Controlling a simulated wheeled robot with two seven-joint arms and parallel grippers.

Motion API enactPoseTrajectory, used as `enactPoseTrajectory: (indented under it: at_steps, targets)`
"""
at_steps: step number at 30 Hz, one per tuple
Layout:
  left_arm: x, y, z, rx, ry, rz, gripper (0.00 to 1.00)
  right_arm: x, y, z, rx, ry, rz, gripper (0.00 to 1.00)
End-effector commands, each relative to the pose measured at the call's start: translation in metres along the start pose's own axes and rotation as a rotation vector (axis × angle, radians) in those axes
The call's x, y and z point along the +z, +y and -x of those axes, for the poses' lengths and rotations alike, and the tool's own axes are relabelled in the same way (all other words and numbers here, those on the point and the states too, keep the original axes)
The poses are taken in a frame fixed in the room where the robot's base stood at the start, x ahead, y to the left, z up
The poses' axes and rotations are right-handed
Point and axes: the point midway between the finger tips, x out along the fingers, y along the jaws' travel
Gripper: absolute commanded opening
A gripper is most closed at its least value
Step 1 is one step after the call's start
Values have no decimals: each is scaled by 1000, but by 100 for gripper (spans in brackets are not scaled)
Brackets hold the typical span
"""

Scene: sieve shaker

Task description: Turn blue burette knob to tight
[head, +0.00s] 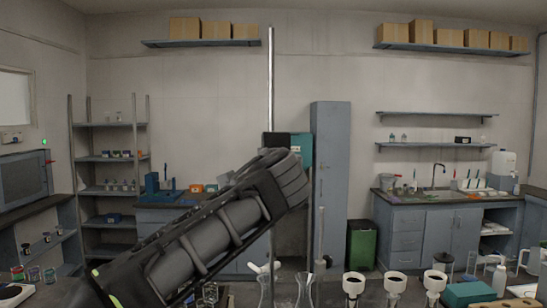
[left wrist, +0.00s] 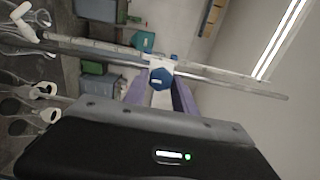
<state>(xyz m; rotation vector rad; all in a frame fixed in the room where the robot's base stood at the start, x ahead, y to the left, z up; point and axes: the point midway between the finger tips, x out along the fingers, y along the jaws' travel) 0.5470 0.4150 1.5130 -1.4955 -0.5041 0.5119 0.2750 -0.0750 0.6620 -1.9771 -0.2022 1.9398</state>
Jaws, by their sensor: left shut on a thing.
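The blue burette knob (left wrist: 161,80) shows in the left wrist view as a dark blue hexagonal piece with a white part beside it. My left gripper (left wrist: 163,88) has its two purple-grey fingers at either side of the knob and is shut on it. The clear burette tube (left wrist: 235,84) runs across that view past the knob. In the head view my left arm comes in from the lower left and hides the knob and the fingertips. A tall metal rod (head: 271,75) rises behind the arm. My right gripper is not in view.
Flasks (head: 304,290) and several white-topped funnels (head: 394,283) stand along the bench's front. A green bin (head: 362,245) and a tall grey cabinet (head: 330,150) are behind. A sink counter (head: 415,207) is at the right.

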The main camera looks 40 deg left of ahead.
Motion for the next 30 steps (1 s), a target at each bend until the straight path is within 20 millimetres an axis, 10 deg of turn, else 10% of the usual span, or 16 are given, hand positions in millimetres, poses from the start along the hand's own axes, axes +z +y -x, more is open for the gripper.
enactPoseTrajectory:
  at_steps: [2,3,9,20,30]
  targets:
    - [-1,0,0,0,2,-1,0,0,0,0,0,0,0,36]
    - [-1,0,0,0,2,-1,35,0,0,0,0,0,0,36]
    - [-1,0,0,0,1,0,51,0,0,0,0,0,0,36]
    - [0,1,4,-1,1,1,52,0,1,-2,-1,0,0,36]
    - [0,3,52,-2,3,1,52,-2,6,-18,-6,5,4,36]
